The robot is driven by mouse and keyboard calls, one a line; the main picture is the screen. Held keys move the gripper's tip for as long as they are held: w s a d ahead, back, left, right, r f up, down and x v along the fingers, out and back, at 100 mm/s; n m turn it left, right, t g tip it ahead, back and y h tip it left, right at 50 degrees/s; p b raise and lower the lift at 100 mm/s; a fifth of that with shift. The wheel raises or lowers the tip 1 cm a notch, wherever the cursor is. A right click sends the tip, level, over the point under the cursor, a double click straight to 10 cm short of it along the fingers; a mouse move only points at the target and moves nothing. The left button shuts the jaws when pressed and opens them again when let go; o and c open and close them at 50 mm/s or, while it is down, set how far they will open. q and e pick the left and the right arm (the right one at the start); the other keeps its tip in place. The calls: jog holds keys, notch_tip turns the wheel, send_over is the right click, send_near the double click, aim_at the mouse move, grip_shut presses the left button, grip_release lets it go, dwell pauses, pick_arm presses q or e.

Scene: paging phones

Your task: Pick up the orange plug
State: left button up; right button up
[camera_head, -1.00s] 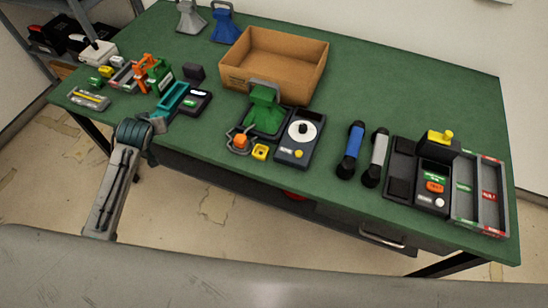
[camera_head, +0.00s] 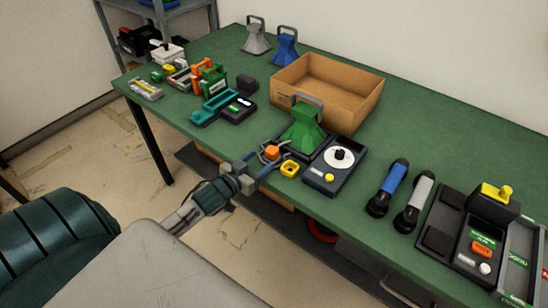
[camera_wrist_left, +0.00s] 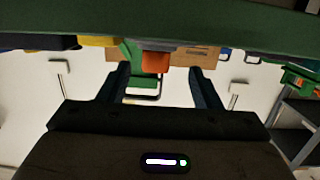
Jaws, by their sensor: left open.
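The orange plug (camera_head: 272,153) is a small block near the front edge of the green table, left of a yellow square piece (camera_head: 290,170) and in front of a green bell-shaped object (camera_head: 305,130). My left gripper (camera_head: 264,165) is open at the table edge, with its fingers close to the plug. In the left wrist view, the orange plug (camera_wrist_left: 155,61) shows beyond and between the two spread fingers of my left gripper (camera_wrist_left: 160,82). I cannot tell whether a finger touches it. My right gripper is not in view.
A dark box with a white dial (camera_head: 337,158) stands right of the yellow piece. An open cardboard box (camera_head: 350,105) is behind. Blue (camera_head: 388,187) and grey (camera_head: 413,203) handles lie to the right. A teal piece (camera_head: 214,107) and small modules are at the left.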

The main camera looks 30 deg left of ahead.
aim_at(276, 149)
pick_arm(q)
jog(key=shift+w+d+f+b, duration=0.15)
jog(key=shift+w+b, duration=0.1)
jog(key=shift+w, duration=0.5)
jog(key=shift+w+a+f+b, duration=0.1)
jog(key=shift+w+b, duration=0.1)
jog(key=shift+w, duration=0.5)
jog(key=shift+w+d+f, duration=0.1)
jog(key=shift+w+d, duration=0.05)
jog(key=shift+w, duration=0.7)
jog(key=shift+w+d+r, duration=0.1)
jog(key=shift+w+d, duration=0.1)
jog(key=shift+w, duration=0.7)
jog(key=shift+w+d+f, duration=0.1)
jog(key=shift+w+d, duration=0.05)
jog(key=shift+w, duration=0.7)
jog(key=shift+s, duration=0.1)
jog(key=shift+c, duration=0.2)
jog(key=c, duration=1)
